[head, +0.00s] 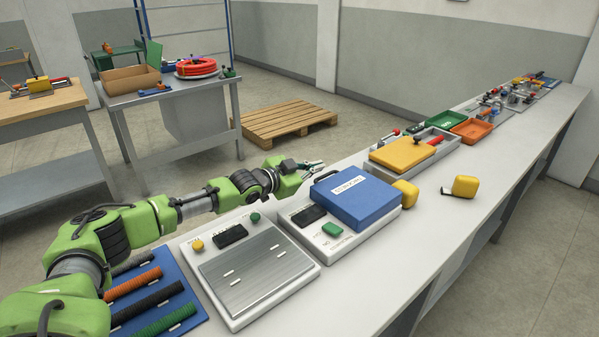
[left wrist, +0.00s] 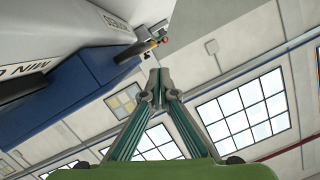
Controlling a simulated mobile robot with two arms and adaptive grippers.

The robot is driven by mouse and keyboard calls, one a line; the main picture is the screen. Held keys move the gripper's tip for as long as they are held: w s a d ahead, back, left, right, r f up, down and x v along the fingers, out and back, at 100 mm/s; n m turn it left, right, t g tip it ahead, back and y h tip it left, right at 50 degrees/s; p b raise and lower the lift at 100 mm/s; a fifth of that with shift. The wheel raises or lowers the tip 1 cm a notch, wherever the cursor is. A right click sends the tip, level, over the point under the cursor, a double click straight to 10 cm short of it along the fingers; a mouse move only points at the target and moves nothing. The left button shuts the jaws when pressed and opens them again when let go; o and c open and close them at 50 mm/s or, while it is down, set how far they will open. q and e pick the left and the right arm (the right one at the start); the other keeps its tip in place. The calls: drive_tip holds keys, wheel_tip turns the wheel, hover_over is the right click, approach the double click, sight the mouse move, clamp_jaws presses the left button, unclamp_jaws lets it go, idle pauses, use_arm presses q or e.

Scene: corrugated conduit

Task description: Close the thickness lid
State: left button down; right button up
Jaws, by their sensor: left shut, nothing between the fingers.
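A blue lid (head: 357,203) with a white label lies roughly flat over the white gauge body (head: 312,235) on the bench. The label is too small to read with certainty. I cannot tell whether the lid sits fully down. A black handle (head: 325,175) shows at its far left corner. My left gripper (head: 314,166) is shut and empty, just beyond the lid's far left edge and apart from it. In the left wrist view the shut fingertips (left wrist: 160,88) point up, with the blue lid (left wrist: 65,88) at the left. My right gripper is not in view.
A white device with a metal plate (head: 257,275) stands nearer, beside a blue mat of ribbed conduits (head: 150,295). A yellow block (head: 405,193) touches or nearly touches the gauge; a yellow tape measure (head: 465,187) lies right. Trays (head: 471,130) stand farther along. The bench's right front is clear.

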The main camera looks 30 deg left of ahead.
use_arm(q)
drive_tip(key=v, duration=1)
drive_tip(key=shift+s, duration=0.15)
drive_tip(key=shift+r, duration=0.2)
